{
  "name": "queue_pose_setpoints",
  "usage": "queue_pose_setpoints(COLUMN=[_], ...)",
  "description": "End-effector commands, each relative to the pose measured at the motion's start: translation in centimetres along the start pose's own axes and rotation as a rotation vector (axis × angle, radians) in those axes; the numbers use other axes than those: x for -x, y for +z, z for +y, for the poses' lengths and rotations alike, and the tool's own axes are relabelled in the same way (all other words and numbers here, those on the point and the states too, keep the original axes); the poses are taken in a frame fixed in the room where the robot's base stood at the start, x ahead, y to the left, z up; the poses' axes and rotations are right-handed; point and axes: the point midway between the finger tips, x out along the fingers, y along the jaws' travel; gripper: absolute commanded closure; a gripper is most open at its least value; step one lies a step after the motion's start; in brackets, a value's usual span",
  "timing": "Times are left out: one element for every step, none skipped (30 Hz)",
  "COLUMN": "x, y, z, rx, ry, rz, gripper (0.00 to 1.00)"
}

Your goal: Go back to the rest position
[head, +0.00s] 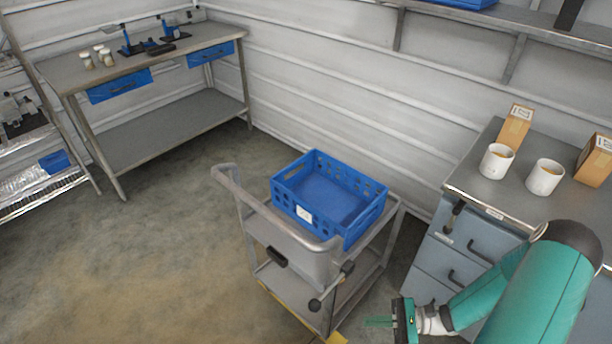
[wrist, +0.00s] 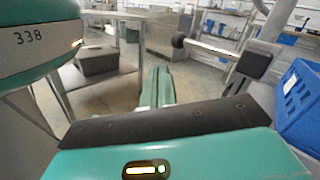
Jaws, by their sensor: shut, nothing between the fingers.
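My gripper (head: 378,321) shows at the lower right of the head view, in front of the drawer cabinet and right of the cart. Its fingers are together with nothing between them. In the wrist view the green fingers (wrist: 157,88) point forward, side by side, over the floor. My teal arm reaches in from the lower right corner of the head view.
A grey cart (head: 322,296) carries an empty blue crate (head: 303,215), close left of my gripper. The drawer cabinet (head: 470,240) bears two white cups (head: 497,161) (head: 545,177) and cardboard boxes. A workbench (head: 150,75) stands far left. Floor at left is clear.

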Motion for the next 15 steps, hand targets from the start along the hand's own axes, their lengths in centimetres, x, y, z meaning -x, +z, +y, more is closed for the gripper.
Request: queue_pose_setpoints(x=[0.1, 0.1, 0.2, 0.2, 0.3, 0.3, 0.3, 0.3, 0.3, 0.3, 0.3, 0.2, 0.2, 0.2, 0.1], y=[1.1, 1.6, 2.2, 2.8, 3.3, 4.0, 4.5, 5.1, 5.8, 6.4, 6.9, 7.7, 8.2, 8.8, 9.6], z=[-0.7, -0.9, -1.3, -1.5, -1.8, -2.1, -2.4, -2.6, -3.0, -3.2, -3.5, -3.8, -4.1, -4.3, -4.6], rx=[0.021, 0.03, 0.045, 0.056, 0.066, 0.081, 0.093, 0.105, 0.122, 0.136, 0.15, 0.169, 0.183, 0.198, 0.219], ry=[0.069, 0.105, 0.154, 0.189, 0.224, 0.27, 0.305, 0.339, 0.384, 0.416, 0.449, 0.491, 0.522, 0.553, 0.593], rz=[0.038, 0.057, 0.085, 0.106, 0.126, 0.156, 0.177, 0.198, 0.227, 0.249, 0.271, 0.302, 0.324, 0.347, 0.377], gripper=[1.0, 1.0, 1.0, 1.0, 1.0, 1.0, 1.0, 1.0, 1.0, 1.0, 1.0, 1.0, 1.0, 1.0, 1.0])
